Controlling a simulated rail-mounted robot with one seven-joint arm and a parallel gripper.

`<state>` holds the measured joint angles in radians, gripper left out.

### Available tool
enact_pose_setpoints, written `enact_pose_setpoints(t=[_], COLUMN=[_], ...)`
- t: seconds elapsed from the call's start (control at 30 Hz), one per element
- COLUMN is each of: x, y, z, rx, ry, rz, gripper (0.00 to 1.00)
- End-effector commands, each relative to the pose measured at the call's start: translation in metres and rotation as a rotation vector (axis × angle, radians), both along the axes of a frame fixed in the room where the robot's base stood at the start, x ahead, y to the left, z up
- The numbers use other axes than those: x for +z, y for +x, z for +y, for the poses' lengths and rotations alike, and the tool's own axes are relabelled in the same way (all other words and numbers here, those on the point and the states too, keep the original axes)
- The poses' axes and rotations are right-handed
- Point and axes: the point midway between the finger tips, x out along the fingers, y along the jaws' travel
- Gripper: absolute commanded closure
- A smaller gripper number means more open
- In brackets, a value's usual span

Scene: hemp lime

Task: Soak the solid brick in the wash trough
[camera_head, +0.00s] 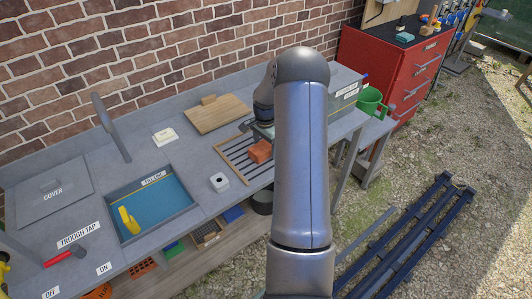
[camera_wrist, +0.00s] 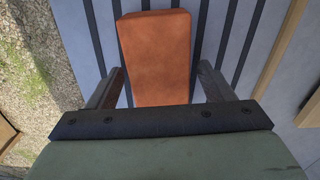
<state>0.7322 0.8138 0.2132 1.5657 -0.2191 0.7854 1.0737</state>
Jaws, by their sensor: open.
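A plain orange-red brick (camera_head: 260,151) lies on a slatted rack (camera_head: 236,164) on the bench. No holes show in its face. In the wrist view the brick (camera_wrist: 155,58) lies between the two fingers of my gripper (camera_wrist: 158,85), with a gap on each side. My gripper is open and holds nothing. In the head view my arm hides much of it. The wash trough (camera_head: 187,212), sunk in the bench left of the rack, holds blue water with a line marked "FILL LINE". A yellow object (camera_head: 127,220) sits at its front left.
A pale block with a dark hole (camera_head: 220,182) stands between trough and rack. A wooden board (camera_head: 217,114) and white card (camera_head: 165,136) lie behind. The cover (camera_head: 53,194) lies left; the red-handled trough tap (camera_head: 60,258) is in front.

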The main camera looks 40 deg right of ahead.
Motion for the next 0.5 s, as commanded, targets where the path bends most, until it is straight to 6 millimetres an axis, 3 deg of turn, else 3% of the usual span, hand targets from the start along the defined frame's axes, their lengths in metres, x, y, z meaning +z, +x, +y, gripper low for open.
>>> enact_pose_setpoints(t=[0.2, 0.27, 0.4, 0.5], x=[0.0002, 0.0003, 0.0004, 0.0014], y=[0.0000, 0.0000, 0.0000, 0.0004], z=[0.0000, 0.0000, 0.0000, -0.0003], rx=[0.000, 0.000, 0.000, 0.000], ry=[0.000, 0.000, 0.000, -0.001], rz=[0.000, 0.000, 0.000, -0.001], gripper=[0.25, 0.39, 0.78, 0.79])
